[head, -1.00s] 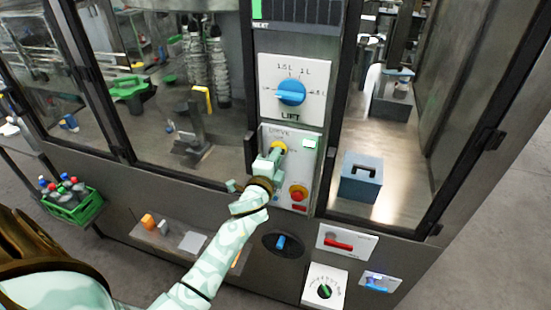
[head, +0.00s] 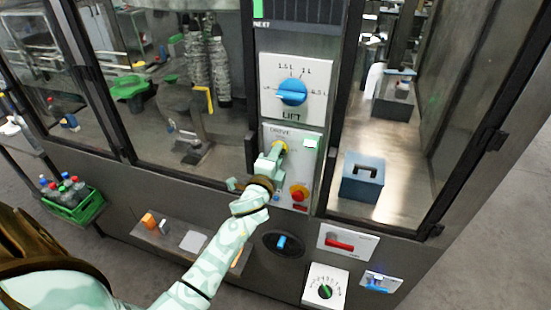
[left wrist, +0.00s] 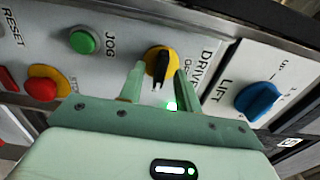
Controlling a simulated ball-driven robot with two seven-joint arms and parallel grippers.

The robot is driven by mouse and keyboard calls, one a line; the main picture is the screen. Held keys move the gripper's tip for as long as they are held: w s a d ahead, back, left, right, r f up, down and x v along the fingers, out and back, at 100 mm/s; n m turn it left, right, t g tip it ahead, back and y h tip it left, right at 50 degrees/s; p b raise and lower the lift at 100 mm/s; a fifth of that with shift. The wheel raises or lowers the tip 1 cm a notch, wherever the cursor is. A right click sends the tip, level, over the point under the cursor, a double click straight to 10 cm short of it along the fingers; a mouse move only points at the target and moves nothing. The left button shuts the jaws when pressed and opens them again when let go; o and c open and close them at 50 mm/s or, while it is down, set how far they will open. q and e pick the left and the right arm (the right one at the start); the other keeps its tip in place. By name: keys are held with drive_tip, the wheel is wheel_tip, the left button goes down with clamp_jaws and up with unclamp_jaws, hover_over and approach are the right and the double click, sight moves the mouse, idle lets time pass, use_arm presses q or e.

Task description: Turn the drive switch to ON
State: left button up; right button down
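The drive switch is a yellow round base with a black handle. In the left wrist view the switch (left wrist: 160,62) sits beside the DRIVE lettering, its handle running roughly up and down the picture. A second label beside it starts with O and is partly hidden. My left gripper (left wrist: 159,83) is open, one finger on each side of the switch, with gaps to the handle. In the head view the left gripper (head: 271,160) covers part of the yellow switch (head: 281,146). A small green lamp (head: 310,142) beside the switch is lit. My right gripper is not in view.
The blue LIFT knob (head: 292,91) is above the drive panel. A red stop button (head: 299,192) and a green JOG button (left wrist: 83,40) are close to the gripper. A red-handled switch (head: 340,245) and a dial (head: 325,291) sit lower. Glass doors flank the panel.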

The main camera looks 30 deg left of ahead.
use_arm(q)
drive_tip(key=b+v, duration=0.2)
drive_tip(key=v, duration=1.4)
drive_tip(key=shift+s, duration=0.2)
